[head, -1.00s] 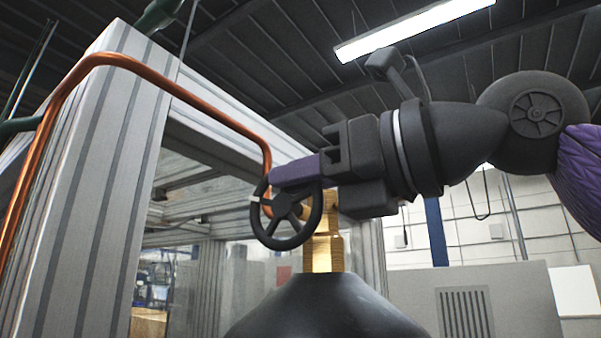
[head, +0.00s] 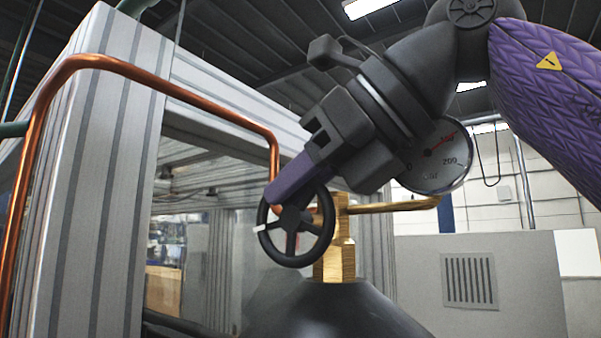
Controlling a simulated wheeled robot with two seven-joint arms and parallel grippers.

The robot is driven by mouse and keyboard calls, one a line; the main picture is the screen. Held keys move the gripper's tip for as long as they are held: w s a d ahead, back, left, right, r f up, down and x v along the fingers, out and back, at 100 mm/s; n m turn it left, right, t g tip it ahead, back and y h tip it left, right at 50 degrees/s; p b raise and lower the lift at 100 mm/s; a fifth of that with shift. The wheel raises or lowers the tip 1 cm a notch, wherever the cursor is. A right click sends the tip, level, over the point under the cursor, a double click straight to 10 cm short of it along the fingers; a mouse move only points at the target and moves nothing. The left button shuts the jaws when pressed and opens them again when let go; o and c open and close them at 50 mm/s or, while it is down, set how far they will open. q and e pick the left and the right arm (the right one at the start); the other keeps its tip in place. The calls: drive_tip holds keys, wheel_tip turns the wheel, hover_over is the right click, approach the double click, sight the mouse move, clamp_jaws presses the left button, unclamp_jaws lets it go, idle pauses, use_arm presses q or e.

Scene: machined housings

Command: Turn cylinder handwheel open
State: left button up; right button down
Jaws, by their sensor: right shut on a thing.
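The black handwheel (head: 296,259) with several spokes stands upright on the side of a brass valve (head: 334,262). The valve sits on top of a dark gas cylinder (head: 345,312). My right gripper (head: 283,197) comes in from the upper right, tilted down to the left. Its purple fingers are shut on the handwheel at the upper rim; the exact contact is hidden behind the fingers. A white mark (head: 262,228) shows on the wheel's left rim. My left gripper is not in view.
A round pressure gauge (head: 437,158) is partly covered by my right wrist. A brass pipe (head: 392,206) runs right from the valve. A copper pipe (head: 190,99) bends down behind the wheel. A grey aluminium post (head: 95,180) stands left. A grey vented cabinet (head: 525,275) is at right.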

drive_tip(key=shift+w+r+g+h, duration=0.1)
drive_tip(key=shift+r+g+h, duration=0.05)
drive_tip(key=shift+g+h, duration=0.2)
idle(0.3)
drive_tip(key=c, duration=0.7)
unclamp_jaws()
drive_tip(key=v, duration=0.7)
drive_tip(key=shift+d, duration=0.1)
